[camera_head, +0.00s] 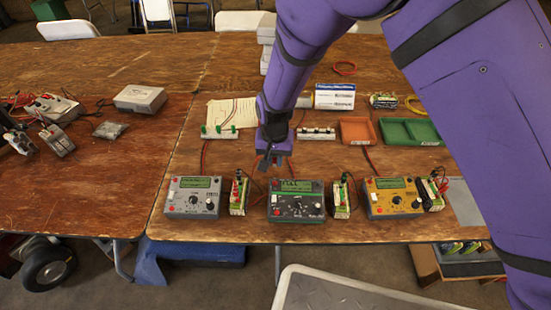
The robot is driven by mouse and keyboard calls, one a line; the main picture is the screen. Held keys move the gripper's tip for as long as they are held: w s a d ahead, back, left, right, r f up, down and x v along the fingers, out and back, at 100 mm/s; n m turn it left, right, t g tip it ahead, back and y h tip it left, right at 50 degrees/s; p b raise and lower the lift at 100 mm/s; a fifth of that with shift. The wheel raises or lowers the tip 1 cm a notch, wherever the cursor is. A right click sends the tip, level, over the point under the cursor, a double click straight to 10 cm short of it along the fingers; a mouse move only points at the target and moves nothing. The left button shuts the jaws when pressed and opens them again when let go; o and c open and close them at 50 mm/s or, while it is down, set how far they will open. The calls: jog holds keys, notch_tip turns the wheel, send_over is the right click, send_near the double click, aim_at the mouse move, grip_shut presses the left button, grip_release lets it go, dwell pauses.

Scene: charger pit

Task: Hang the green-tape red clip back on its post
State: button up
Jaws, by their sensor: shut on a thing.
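My gripper (272,163) points down over the middle of the near table, behind the dark charger. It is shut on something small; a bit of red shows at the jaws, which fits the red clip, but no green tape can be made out. A red lead runs on the table close below the gripper. Small upright post blocks stand beside the chargers: one (239,194) with red and green tops, one (341,196) right of the dark charger, one (430,193) at the right. Which post belongs to the clip cannot be told.
A grey charger (193,197), a dark charger (297,201) and a yellow charger (393,198) line the front edge. Behind stand a green-topped strip (219,132), a white strip (316,134), an orange tray (357,130) and a green tray (410,132). My arm covers the right side.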

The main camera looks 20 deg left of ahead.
jog(key=shift+f, duration=0.1)
jog(key=shift+f, duration=3.4)
jog(key=shift+f, duration=0.25)
jog(key=o, duration=0.8)
jog(key=shift+o, duration=1)
jog(key=shift+r, duration=0.1)
